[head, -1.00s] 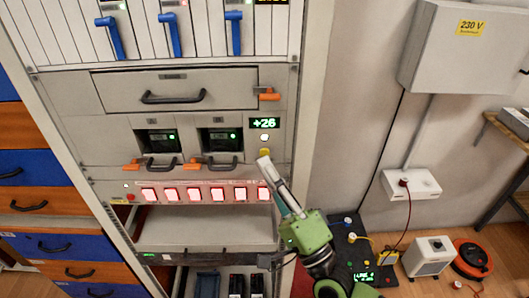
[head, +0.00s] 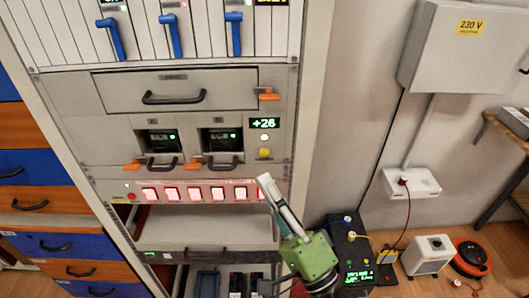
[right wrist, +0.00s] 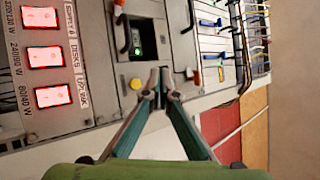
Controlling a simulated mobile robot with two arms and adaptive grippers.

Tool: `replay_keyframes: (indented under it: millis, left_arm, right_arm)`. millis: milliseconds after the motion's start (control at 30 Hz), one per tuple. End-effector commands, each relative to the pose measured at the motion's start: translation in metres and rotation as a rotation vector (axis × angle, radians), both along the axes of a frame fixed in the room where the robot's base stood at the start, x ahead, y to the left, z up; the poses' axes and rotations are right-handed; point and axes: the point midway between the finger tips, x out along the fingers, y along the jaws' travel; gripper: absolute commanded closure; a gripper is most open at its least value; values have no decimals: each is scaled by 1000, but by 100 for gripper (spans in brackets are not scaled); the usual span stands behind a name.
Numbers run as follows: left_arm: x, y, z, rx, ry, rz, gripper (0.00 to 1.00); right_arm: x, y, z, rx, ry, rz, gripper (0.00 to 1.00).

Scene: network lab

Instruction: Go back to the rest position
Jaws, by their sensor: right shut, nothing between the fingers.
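My right gripper (head: 264,180) is shut and empty in the head view, in front of the lower right part of the rack. Its fingertips overlap the right end of the row of red-lit switches (head: 195,194). In the right wrist view the closed fingertips (right wrist: 160,74) show together, with the yellow button (right wrist: 136,84) just left of them. In the head view the yellow button (head: 264,153) is above the fingertips and uncovered, below the display reading +26 (head: 264,123). I cannot tell the exact gap between fingers and panel. My left gripper is not in view.
An open drawer (head: 205,232) juts out below the switches, beside my right gripper. A black box with a green display (head: 350,240), a white heater-like box (head: 428,256) and an orange cable reel (head: 472,258) stand at right.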

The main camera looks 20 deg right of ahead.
Motion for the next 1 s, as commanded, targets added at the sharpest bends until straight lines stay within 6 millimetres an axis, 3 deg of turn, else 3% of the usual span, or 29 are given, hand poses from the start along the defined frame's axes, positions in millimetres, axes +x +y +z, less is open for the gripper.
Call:
replay_keyframes:
  millis: [333,467,567,767,867,1000]
  left_arm:
    - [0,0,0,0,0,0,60]
    - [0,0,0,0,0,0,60]
    - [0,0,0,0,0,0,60]
    - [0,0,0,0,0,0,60]
    - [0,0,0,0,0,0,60]
    - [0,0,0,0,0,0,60]
  right_arm:
    - [2,0,-5,-13,5,-6,100]
    - [17,1,-43,-118,53,-46,100]
    - [35,0,-104,-280,129,-95,100]
    - [52,-16,-257,-661,329,-165,100]
    - [45,-28,-333,-842,435,-166,100]
    - [16,-48,-435,-1080,588,-129,100]
